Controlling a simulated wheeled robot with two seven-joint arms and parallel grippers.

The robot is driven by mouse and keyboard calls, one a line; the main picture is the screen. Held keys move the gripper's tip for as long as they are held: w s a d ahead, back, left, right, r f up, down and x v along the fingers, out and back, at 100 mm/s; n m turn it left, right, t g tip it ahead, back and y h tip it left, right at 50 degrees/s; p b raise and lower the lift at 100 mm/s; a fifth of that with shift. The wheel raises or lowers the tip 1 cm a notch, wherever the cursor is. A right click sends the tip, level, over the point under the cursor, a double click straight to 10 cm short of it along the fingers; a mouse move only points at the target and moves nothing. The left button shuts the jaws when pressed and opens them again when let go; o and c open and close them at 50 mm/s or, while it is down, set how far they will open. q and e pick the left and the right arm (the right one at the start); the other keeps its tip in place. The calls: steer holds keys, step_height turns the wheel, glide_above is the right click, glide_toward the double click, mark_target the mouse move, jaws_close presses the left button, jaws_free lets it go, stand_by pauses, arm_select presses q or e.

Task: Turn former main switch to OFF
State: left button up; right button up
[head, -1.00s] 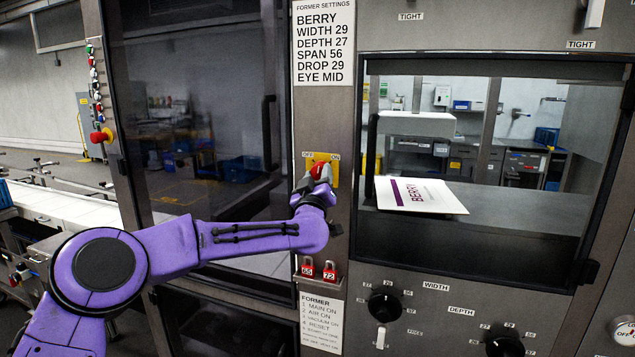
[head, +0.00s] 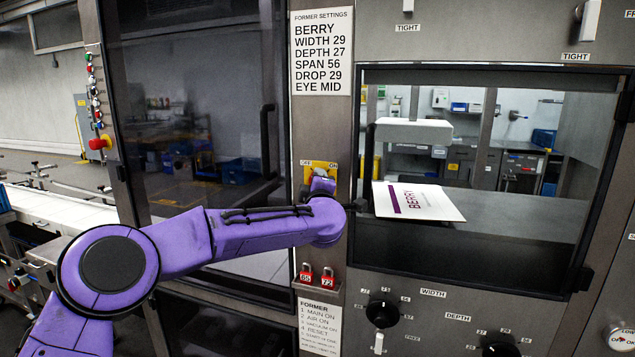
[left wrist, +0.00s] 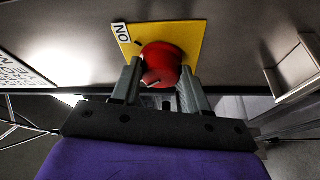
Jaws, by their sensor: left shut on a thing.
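The former main switch is a red knob (left wrist: 162,66) on a yellow plate (head: 321,169), set in the grey steel post with OFF marked at left and ON at right. In the left wrist view the knob sits between the two fingers of my left gripper (left wrist: 157,88), which is shut on it. An ON label shows at the plate's corner there. In the head view my left gripper (head: 320,184) covers the knob, so its setting is hidden. My right gripper is not in view.
A settings sign (head: 321,52) is above the switch. Two red padlocks (head: 317,275) and a FORMER list (head: 318,325) are below it. A dark glass door (head: 195,110) is to the left. A BERRY carton sheet (head: 420,202) lies in the window opening at right.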

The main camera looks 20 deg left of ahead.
arm_select(q)
steer(key=shift+a+r+n, duration=0.1)
steer(key=shift+r+n, duration=0.35)
steer(key=shift+n, duration=0.25)
steer(key=o, duration=1.1)
steer(key=shift+c, duration=0.2)
steer(key=shift+w+f, duration=0.15)
steer(key=shift+f, duration=0.2)
steer(key=b+v, duration=0.4)
steer(key=v, duration=0.6)
steer(key=shift+s+r, duration=0.15)
steer(key=shift+s, duration=0.05)
